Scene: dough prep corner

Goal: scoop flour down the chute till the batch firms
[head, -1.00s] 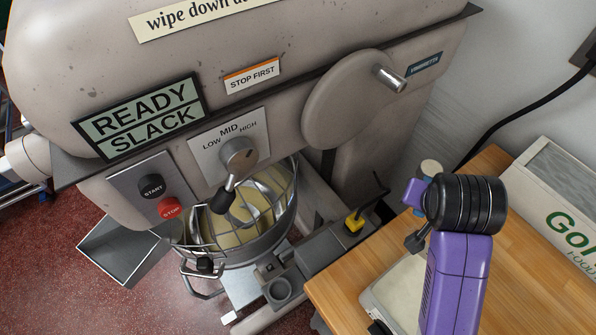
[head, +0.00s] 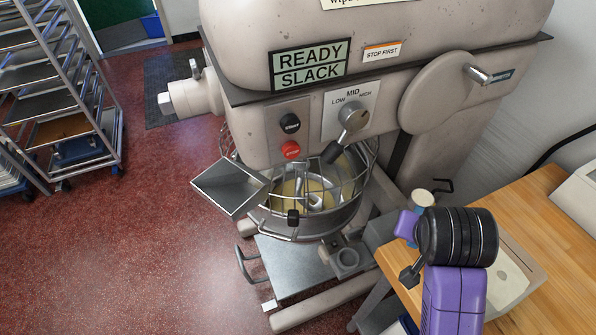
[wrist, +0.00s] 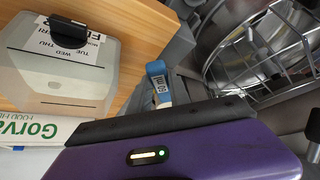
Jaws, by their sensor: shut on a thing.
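My gripper (head: 412,232) is at the right of the head view, above the wooden bench's edge. It is shut on a small blue-and-cream thing (head: 424,200), apparently the scoop; its contents cannot be told. This also shows in the wrist view (wrist: 158,84) beyond my purple hand. The grey, open-topped chute (head: 230,187) sticks out left of the mixer bowl (head: 335,218), apart from my gripper. Pale dough (head: 290,195) lies in the bowl, behind a wire guard. The mixer's display (head: 309,65) reads READY SLACK. A pale labelled bin (wrist: 60,78), apparently for flour, stands on the bench.
The mixer has START (head: 290,123) and STOP (head: 291,150) buttons and a speed lever (head: 345,125). A box (head: 580,195) stands at the bench's far right. A tray rack (head: 60,110) stands at left. Red floor (head: 150,260) is clear before the mixer.

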